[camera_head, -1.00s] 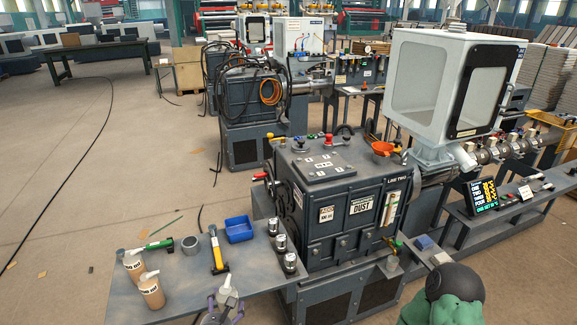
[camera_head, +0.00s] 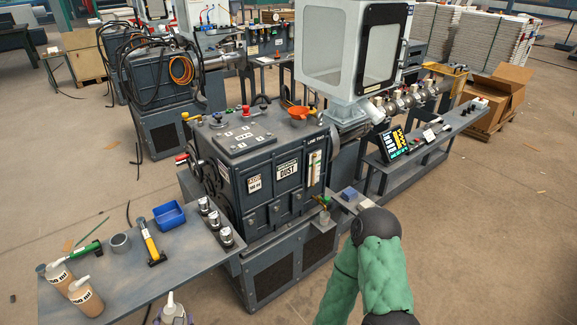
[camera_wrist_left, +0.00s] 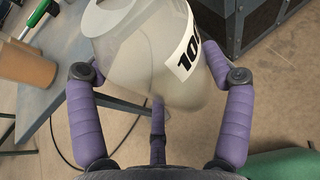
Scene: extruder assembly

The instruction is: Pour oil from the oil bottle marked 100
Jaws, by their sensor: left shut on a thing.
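The oil bottle marked 100 (camera_wrist_left: 135,40) is whitish and translucent with a black-on-white label. In the left wrist view it sits between the fingers of my left gripper (camera_wrist_left: 162,76), which is shut on it. The bottle looks tilted relative to the camera. An orange funnel (camera_head: 300,114) sits on top of the dark gearbox (camera_head: 265,165). My right gripper is out of view; only its green-sleeved arm shows.
A screen (camera_head: 392,144) stands on the bench at right. Floor is clear at lower right.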

